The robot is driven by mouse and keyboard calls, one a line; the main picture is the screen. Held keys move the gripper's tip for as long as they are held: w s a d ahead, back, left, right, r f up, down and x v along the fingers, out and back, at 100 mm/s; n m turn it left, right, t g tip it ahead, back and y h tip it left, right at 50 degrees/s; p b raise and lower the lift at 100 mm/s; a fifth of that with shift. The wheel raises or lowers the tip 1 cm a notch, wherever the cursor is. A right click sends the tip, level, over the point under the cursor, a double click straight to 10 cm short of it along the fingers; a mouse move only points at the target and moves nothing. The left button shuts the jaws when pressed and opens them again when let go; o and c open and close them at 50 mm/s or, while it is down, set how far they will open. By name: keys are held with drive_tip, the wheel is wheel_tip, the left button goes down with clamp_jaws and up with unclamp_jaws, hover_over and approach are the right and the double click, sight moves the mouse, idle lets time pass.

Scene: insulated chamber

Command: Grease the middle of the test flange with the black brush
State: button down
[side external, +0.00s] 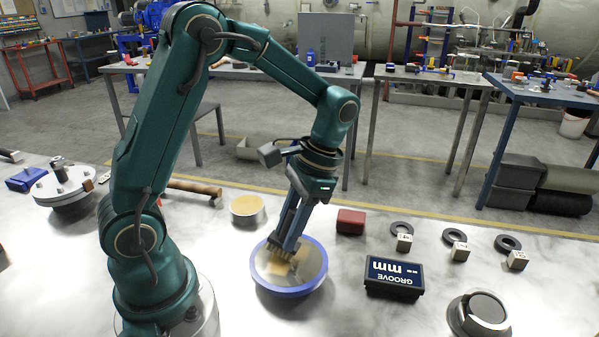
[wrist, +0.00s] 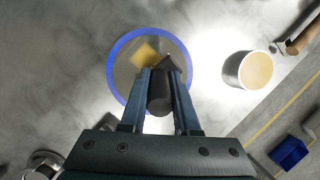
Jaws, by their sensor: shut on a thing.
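A round grey disc with a blue rim, seemingly the test flange (side external: 312,266), lies flat on the bench; it also shows in the wrist view (wrist: 126,72). A yellowish patch (wrist: 146,52) shows near its middle. My gripper (side external: 289,238) points down over the disc, shut on the black brush. The brush's dark handle (wrist: 160,92) shows between the fingers in the wrist view. Its bristles (side external: 281,251) are low over the disc's middle; I cannot tell whether they touch it. A tin with a yellowish top (side external: 247,208) stands behind and to the left of the disc.
A red block (side external: 350,222) and a dark box marked GROOVE mm (side external: 394,278) lie to the right. Black rings (side external: 455,235) and small cubes stand beyond. A round metal piece (side external: 480,312) is front right. A bolted white flange (side external: 65,187) and a wooden-handled tool (side external: 192,187) are left.

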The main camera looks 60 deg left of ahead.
drive_tip(key=s+d, duration=0.3)
drive_tip(key=shift+s+d, duration=0.2)
drive_tip(key=shift+w+a, duration=2.75)
wheel_tip(320, 180, up, 8)
drive_tip(key=shift+s, duration=0.1)
